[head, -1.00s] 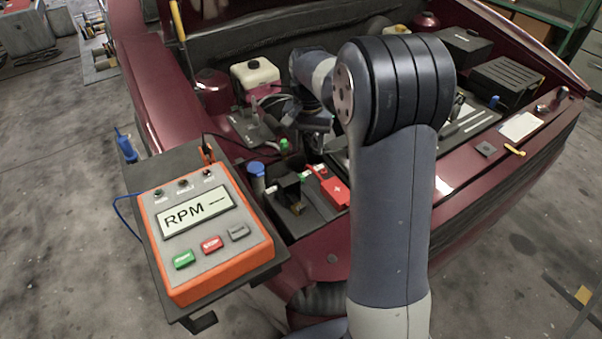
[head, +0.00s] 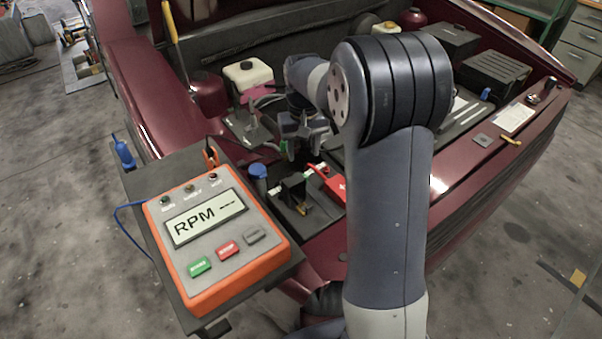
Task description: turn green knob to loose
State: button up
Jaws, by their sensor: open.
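The small green knob (head: 283,147) is in the engine bay, behind the blue-capped post. My gripper (head: 300,150) hangs over that spot, pointing down with its fingers apart. The gripper hides most of the knob, and only a little green shows beside the fingers. I cannot tell whether the fingers touch the knob or how far it is turned.
An orange RPM box (head: 222,240) with green and red buttons sits on a dark stand at front left. A battery (head: 300,212) with a red terminal cover (head: 333,186) and a blue cap (head: 257,170) are close to the gripper. A white reservoir (head: 247,75) stands behind.

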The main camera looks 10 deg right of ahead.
notch_tip(320, 180, down, 9)
jog(key=shift+f+b, duration=0.1)
jog(key=shift+b, duration=0.25)
jog(key=shift+c, duration=0.4)
jog(key=c, duration=0.9)
